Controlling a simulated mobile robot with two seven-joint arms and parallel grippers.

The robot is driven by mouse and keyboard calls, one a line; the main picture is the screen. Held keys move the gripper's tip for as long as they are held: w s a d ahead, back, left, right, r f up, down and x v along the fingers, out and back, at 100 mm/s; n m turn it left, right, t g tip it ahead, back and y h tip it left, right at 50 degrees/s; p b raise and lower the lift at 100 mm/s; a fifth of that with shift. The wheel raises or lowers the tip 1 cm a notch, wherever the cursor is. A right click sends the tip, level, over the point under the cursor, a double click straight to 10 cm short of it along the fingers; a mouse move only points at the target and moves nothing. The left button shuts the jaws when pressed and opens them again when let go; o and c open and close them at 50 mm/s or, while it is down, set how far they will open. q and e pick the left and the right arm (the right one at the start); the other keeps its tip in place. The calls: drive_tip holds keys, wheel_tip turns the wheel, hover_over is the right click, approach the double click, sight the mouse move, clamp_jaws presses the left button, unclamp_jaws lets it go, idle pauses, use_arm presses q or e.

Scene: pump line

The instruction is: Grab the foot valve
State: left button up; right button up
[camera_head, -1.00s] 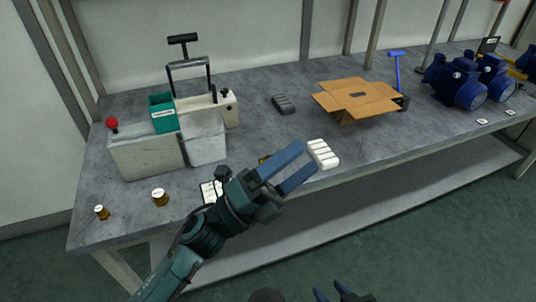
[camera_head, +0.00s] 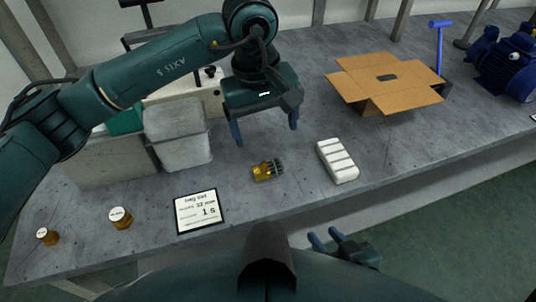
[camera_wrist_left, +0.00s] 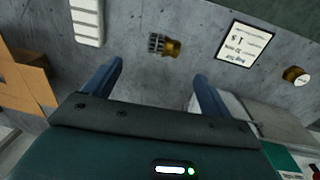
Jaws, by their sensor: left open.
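The foot valve (camera_head: 263,172) is a small brass fitting with a dark grey slotted strainer end. It lies on its side on the grey bench, left of a white ribbed block. It also shows in the left wrist view (camera_wrist_left: 171,48), ahead of the fingers and between their lines. My left gripper (camera_head: 266,128) is open and empty, its blue fingers pointing down above the bench behind the valve; it is not touching it. My right gripper (camera_head: 326,238) is at the bench's front edge, its two blue fingers apart with nothing visible between them.
The white ribbed block (camera_head: 338,161) lies right of the valve. A label card (camera_head: 197,210) and two brass fittings (camera_head: 121,218) (camera_head: 47,237) lie to the left. Grey bins (camera_head: 178,138) stand back left, partly behind my left arm. An open cardboard box (camera_head: 372,103) stands back right.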

use_arm(q)
hover_over(267, 164)
drive_tip(key=f, duration=0.6)
drive_tip(key=shift+s+d, duration=0.1)
drive_tip(key=shift+s, duration=0.3)
drive_tip(key=shift+f, duration=0.65)
drive_tip(key=f, duration=0.3)
drive_tip(key=f+p, duration=0.1)
drive_tip(key=shift+w+a+f, duration=0.15)
drive_tip(key=shift+w+a, duration=0.05)
drive_tip(key=shift+w, duration=0.15)
drive_tip(key=shift+f, duration=0.45)
drive_tip(key=c, duration=1.1)
drive_tip(key=shift+c, duration=0.2)
use_arm(e)
drive_tip(key=shift+s+r, duration=0.2)
drive_tip(key=shift+s, duration=0.15)
